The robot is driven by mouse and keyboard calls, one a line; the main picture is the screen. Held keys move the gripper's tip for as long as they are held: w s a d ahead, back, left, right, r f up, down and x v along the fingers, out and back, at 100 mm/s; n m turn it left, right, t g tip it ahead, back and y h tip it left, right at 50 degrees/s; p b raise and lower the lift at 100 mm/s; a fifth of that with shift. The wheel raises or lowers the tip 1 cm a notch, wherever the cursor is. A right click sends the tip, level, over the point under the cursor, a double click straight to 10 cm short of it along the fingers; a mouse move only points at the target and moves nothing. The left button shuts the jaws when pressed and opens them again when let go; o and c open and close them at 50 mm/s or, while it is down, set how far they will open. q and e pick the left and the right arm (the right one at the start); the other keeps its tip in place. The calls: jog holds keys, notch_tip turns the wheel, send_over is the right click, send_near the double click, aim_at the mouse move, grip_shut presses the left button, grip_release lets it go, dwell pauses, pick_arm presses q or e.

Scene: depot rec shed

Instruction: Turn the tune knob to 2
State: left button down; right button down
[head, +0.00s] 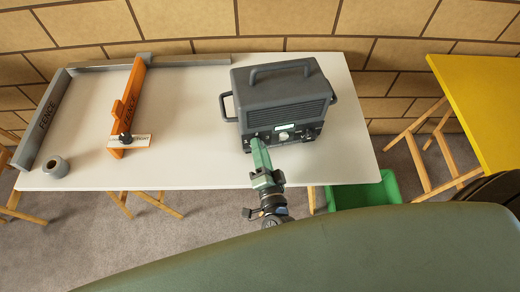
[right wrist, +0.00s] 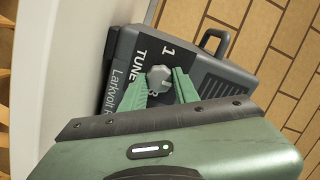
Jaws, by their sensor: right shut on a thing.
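The dark grey radio (head: 282,95) stands on the white table, its front towards me. In the right wrist view its front panel (right wrist: 124,60) reads "TUNE", with a "1" beside a grey faceted knob (right wrist: 158,76). Another mark by the knob is partly covered by a finger. My right gripper (head: 258,148) reaches the lower left of the radio's front. In the right wrist view its green fingers (right wrist: 159,88) are shut on the tune knob, one on each side. I cannot make out a pointer on the knob. My left gripper is not in view.
The white table (head: 200,110) also holds a grey fence (head: 44,120), an orange fence piece (head: 129,100) with a dark knob, and a grey cup (head: 56,167). A green bin (head: 365,194) is below the right edge. A yellow table (head: 485,105) stands at right.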

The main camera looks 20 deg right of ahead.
jog(key=shift+f+m, duration=0.1)
jog(key=shift+m, duration=0.2)
jog(key=c, duration=1.1)
grip_release()
jog(key=shift+o, duration=0.2)
jog(key=shift+s, duration=0.6)
jog(key=s+b, duration=0.1)
jog(key=s, duration=0.5)
jog(key=shift+s+a+b, duration=0.35)
jog(key=shift+a, duration=0.05)
